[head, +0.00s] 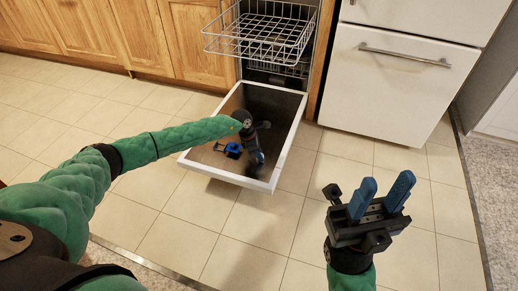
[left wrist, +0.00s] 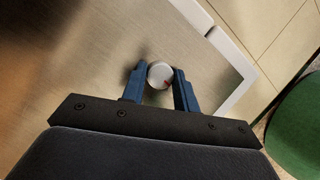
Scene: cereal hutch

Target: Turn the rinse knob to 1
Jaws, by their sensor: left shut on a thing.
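The rinse knob (left wrist: 159,73) is a small round white dial with a red mark near its lower right edge in the left wrist view. It sits on the inner face of the lowered dishwasher door (head: 197,156). My left gripper (left wrist: 160,78) is shut on the knob, with one blue finger touching each side. In the head view my left gripper (head: 252,158) reaches down over the door and hides the knob. I cannot read any numbers around the knob. My right gripper (head: 382,187) is open and empty, its two blue fingers apart, above the floor.
A white wire rack (head: 262,35) stands pulled out above the door. Wooden cabinets (head: 122,35) are at the left. A white drawer front (head: 395,85) with a metal handle is at the right. The tiled floor (head: 200,225) around the door is clear.

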